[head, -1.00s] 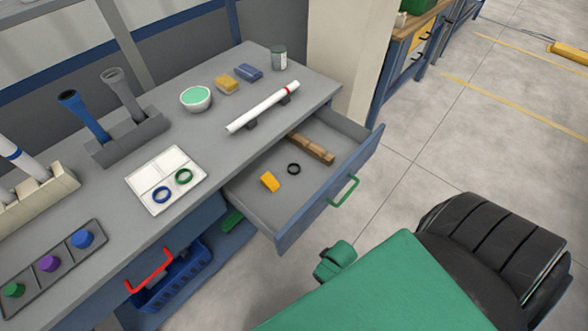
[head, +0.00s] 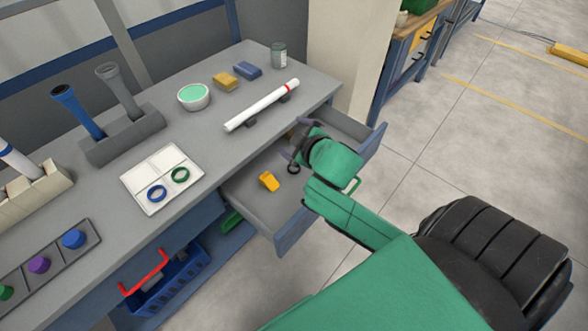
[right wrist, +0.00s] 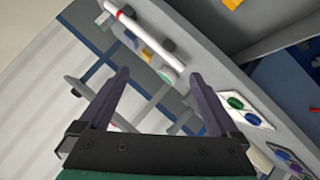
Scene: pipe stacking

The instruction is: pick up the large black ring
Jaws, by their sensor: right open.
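The black ring (head: 293,169) lies on the floor of the open drawer in the head view, right beside my right gripper and partly crowded by it. My right gripper (head: 292,145) is over the drawer, with its arm coming from the lower right. In the right wrist view the two fingers of the right gripper (right wrist: 158,85) stand wide apart with nothing held between them. I cannot make out the ring in that view. My left gripper is not in view.
The open drawer (head: 245,198) also holds a yellow piece (head: 269,181); a brown wooden piece is mostly hidden behind my gripper. On the bench above are a white pipe (head: 255,108) on supports, a white tray (head: 138,182) with blue and green rings, and a bowl (head: 193,97).

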